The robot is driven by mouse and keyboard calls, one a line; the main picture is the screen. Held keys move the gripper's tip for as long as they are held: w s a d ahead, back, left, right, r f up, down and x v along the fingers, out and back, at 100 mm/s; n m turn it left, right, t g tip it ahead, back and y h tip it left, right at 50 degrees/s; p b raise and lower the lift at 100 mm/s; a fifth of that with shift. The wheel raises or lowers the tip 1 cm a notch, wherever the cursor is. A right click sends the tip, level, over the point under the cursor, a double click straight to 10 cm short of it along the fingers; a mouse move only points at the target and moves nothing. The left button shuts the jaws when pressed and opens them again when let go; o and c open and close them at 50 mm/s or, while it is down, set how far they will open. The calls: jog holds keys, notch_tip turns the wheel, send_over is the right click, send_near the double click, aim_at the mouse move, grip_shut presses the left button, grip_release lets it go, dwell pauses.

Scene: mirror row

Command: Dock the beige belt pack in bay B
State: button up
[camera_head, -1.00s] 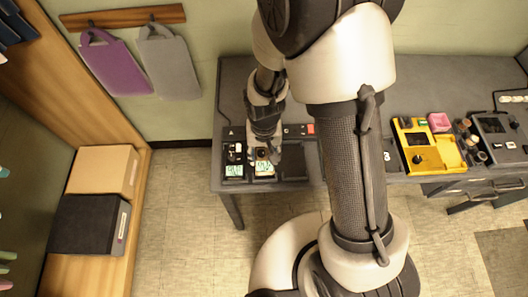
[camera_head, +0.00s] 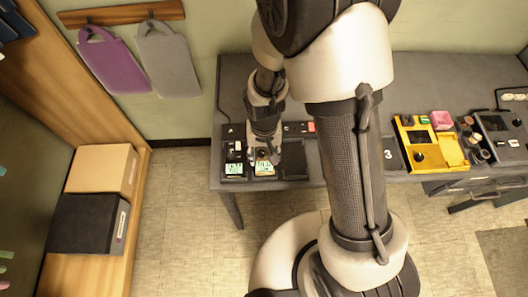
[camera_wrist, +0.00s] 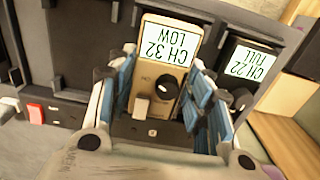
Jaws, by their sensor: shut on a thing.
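The beige belt pack (camera_wrist: 158,75) shows a screen reading "CH 32 LOW", upside down in the wrist view, with a dark knob and a light button. My gripper (camera_wrist: 168,108) is shut on it, fingers along both sides. In the head view the beige belt pack (camera_head: 264,168) is at the middle bay of the dark dock (camera_head: 302,177), between the bays marked A and C. My gripper (camera_head: 264,153) covers its upper part and the middle bay's label. I cannot tell whether the pack is fully seated.
A dark pack (camera_head: 234,169) reading "CH 22 FULL" stands in bay A, close beside my gripper; bay C (camera_head: 299,158) looks empty. A yellow case (camera_head: 430,150) lies farther right on the grey desk. Boxes (camera_head: 104,168) stand on the left shelf.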

jog(key=shift+f, duration=0.35)
jog(key=o, duration=1.2)
jog(key=shift+o, duration=0.2)
notch_tip(320, 180, up, 11)
jog(key=shift+f, duration=0.1)
jog(key=shift+r, duration=0.65)
